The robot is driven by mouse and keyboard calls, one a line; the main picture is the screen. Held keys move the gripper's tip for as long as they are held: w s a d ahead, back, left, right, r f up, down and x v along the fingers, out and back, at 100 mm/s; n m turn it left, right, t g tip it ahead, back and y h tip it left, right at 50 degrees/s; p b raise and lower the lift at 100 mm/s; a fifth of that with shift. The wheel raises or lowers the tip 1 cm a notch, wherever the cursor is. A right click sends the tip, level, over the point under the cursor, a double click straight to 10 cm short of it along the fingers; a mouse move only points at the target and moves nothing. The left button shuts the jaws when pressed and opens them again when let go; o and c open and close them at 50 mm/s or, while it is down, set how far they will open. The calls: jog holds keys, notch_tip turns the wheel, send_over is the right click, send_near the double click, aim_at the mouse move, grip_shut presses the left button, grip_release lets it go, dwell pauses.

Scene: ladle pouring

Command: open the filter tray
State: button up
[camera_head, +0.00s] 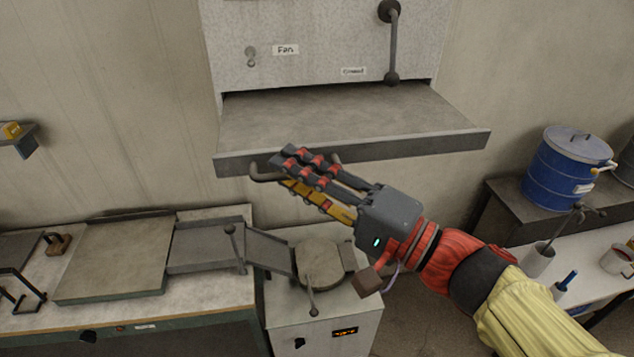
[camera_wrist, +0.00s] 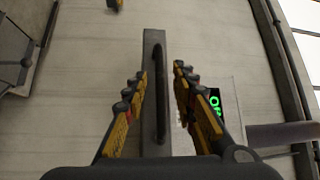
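The filter tray (camera_head: 350,112) is a flat grey slab that sticks out of the bottom of the pale wall unit in the head view. Its front edge carries a dark curved bar handle (camera_head: 258,173). In the wrist view the handle (camera_wrist: 161,95) runs upright in the picture along the tray's narrow front face (camera_wrist: 148,45). My gripper (camera_head: 290,168) is at the handle, with its fingers covering the handle's middle in the head view. In the wrist view my gripper (camera_wrist: 160,80) is open, with fingers on both sides of the handle and gaps showing.
The wall unit (camera_head: 305,25) has a fan switch and a lever (camera_head: 392,45) above the tray. A bench (camera_head: 115,255) with plates stands below left, beside a small device (camera_head: 320,265). A blue drum (camera_head: 567,170) stands on a shelf at right.

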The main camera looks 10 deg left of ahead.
jog(key=v, duration=1.1)
jog(key=shift+s+d, duration=0.2)
jog(key=shift+d, duration=0.15)
dwell(0.4)
jog(key=s+d+f+m+g+h+b, duration=0.1)
jog(key=d+f+g+h, duration=0.3)
jog(key=f, duration=0.7)
jog(key=s+d+f+m+t+h+b, duration=0.1)
jog(key=d+f+h, duration=0.1)
jog(key=f+h, duration=0.65)
jog(key=d+f+n+h+b, duration=0.5)
jog(key=d+f+b, duration=0.5)
jog(key=f, duration=0.3)
jog(key=shift+s+d+n, duration=0.35)
jog(key=shift+d+n, duration=0.05)
jog(key=shift+d, duration=0.1)
